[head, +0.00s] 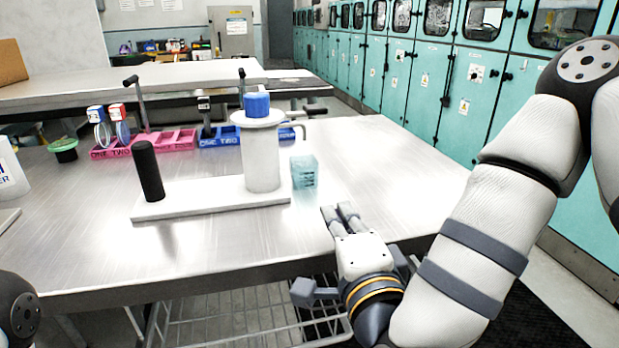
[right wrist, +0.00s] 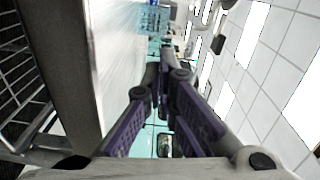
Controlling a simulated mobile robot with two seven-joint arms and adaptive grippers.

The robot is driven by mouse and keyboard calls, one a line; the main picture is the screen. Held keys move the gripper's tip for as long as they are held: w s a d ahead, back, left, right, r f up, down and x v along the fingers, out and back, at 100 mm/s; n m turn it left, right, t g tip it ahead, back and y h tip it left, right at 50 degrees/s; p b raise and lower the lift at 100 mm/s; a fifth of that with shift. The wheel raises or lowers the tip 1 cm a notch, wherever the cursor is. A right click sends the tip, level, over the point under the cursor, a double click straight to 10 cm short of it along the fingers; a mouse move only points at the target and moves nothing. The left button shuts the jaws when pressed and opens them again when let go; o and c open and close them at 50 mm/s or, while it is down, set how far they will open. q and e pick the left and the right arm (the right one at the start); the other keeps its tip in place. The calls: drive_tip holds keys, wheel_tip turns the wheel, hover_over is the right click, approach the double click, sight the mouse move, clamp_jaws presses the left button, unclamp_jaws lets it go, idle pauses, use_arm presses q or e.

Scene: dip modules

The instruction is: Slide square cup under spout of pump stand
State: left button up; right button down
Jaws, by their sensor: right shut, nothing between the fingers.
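The square cup (head: 304,171) is clear and teal-tinted, and stands upright on the steel table just right of the pump stand. The pump stand (head: 261,160) has a white column on a long white base, with a blue cap and a black upright handle. Its thin grey spout (head: 302,127) comes out to the right near the top, above the cup. My right gripper (head: 339,211) is shut and empty over the table's front edge, in front of the cup and apart from it. The right wrist view shows its fingers (right wrist: 168,85) and the cup (right wrist: 153,18) beyond. My left gripper is out of view.
A pink tray (head: 160,142) and a blue tray (head: 222,135) with labels stand behind the pump stand. A black cup with green contents (head: 64,150) is at the far left. The table's right part (head: 385,165) is clear.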

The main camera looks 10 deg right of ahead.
sight(306, 170)
drive_tip(key=shift+s+a+m+y, duration=0.3)
drive_tip(key=shift+s+a+y, duration=0.15)
drive_tip(key=shift+s+y, duration=0.1)
drive_tip(key=shift+a+f, duration=0.1)
drive_tip(key=shift+f, duration=0.1)
drive_tip(key=w+b, duration=0.1)
drive_tip(key=b, duration=0.1)
drive_tip(key=w+f+b, duration=0.1)
drive_tip(key=b, duration=0.1)
drive_tip(key=shift+w, duration=0.3)
drive_tip(key=w, duration=0.1)
drive_tip(key=w+r, duration=0.1)
drive_tip(key=w, duration=0.1)
drive_tip(key=shift+w+a+r+p, duration=0.1)
drive_tip(key=shift+w+r+p, duration=0.1)
drive_tip(key=shift+w+p, duration=0.1)
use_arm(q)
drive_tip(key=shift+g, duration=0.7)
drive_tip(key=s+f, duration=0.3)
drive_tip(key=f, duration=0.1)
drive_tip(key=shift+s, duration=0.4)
use_arm(e)
drive_tip(key=w, duration=0.7)
drive_tip(key=shift+w+a, duration=0.15)
drive_tip(key=shift+w, duration=0.2)
